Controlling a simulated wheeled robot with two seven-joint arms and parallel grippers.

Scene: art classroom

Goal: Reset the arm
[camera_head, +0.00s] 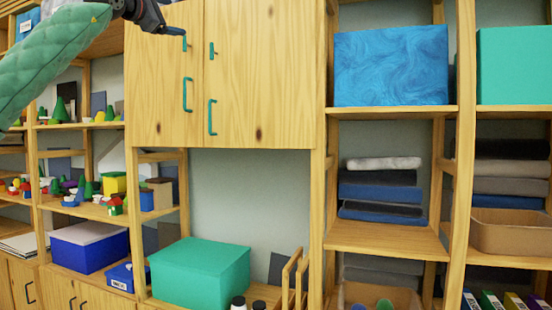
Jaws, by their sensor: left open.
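My left arm, in a green quilted sleeve, comes in at the upper left of the head view. My left gripper (168,28) is dark and sits at the top edge, in front of the upper part of a wooden cabinet (255,75). It is open, and I see nothing held in it. Part of the gripper is cut off by the top of the picture. The cabinet's two doors are closed and have green handles (212,117). My right gripper is not in view.
Shelves at the left hold small colourful toys and a blue box with a white lid (90,250). A green box (200,273) stands below the cabinet. Right shelves hold a blue box (390,65), a teal box (515,65), folded fabrics (380,190) and a cardboard box (510,235).

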